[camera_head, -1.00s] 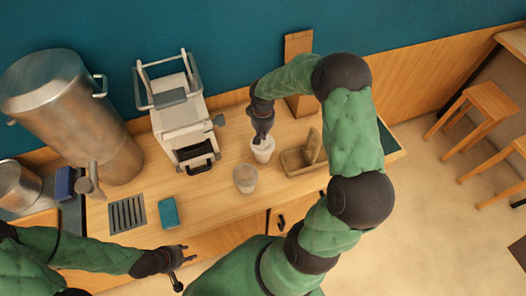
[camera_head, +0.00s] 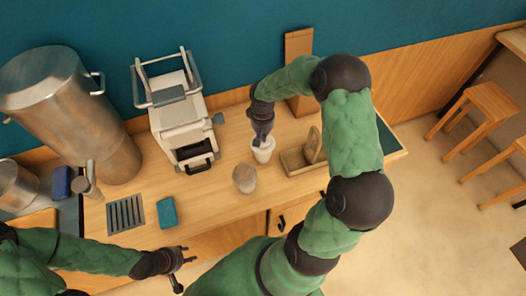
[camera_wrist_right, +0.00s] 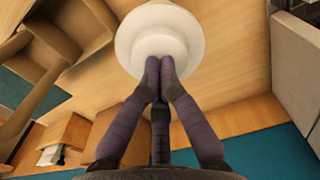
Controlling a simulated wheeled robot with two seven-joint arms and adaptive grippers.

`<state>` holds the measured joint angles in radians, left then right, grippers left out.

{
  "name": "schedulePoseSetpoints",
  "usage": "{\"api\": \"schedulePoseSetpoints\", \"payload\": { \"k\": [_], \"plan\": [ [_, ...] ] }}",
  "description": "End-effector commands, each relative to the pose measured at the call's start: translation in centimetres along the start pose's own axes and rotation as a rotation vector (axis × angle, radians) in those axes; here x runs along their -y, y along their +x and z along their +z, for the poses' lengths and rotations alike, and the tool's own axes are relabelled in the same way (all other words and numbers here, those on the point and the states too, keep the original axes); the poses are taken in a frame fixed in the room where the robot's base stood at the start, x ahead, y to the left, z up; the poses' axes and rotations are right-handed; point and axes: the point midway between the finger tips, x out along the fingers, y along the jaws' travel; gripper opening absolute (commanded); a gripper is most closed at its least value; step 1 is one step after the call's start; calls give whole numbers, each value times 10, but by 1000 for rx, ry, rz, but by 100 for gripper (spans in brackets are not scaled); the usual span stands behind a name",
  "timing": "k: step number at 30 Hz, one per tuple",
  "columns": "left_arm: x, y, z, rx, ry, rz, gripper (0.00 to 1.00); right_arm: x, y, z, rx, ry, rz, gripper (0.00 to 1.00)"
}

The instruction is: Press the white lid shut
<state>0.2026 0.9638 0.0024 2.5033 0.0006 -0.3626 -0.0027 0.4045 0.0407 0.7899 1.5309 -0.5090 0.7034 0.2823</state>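The white lid (camera_wrist_right: 160,40) shows from above in the wrist view as a round disc with a raised centre. In the head view the small white cup (camera_head: 263,154) stands upright on the counter, its top partly hidden by my right gripper. My right gripper (camera_wrist_right: 160,66) has its fingers together, pointing down, with the tips at the raised centre of the lid. I cannot tell whether the lid is fully seated. My left gripper (camera_head: 184,269) has its fingers apart and is empty, near the front edge of the counter.
A second cup (camera_head: 245,180) stands left of the white one. A wooden holder (camera_head: 299,167) is close on the right. A white machine (camera_head: 183,129), a teal cloth (camera_head: 167,212), a drain grate (camera_head: 125,214) and a large metal urn (camera_head: 90,125) are further left.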

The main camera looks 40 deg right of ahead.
Motion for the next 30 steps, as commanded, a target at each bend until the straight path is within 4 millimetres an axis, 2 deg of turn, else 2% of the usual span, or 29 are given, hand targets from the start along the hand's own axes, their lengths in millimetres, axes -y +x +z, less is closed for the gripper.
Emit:
{"api": "schedulePoseSetpoints", "payload": {
  "k": [13, 24, 30],
  "plan": [
    [0, -1, 0, 0, 0, 0, 40, 0, -2, 0, 0, 0, 0, 0],
    [-9, -26, 1, 0, 0, 0, 40, 0, -44, 0, -1, 0, 0, 0],
    [-10, -28, 1, 0, 0, 0, 40, 0, -50, 0, 0, 0, 0, 0]
  ]
}}
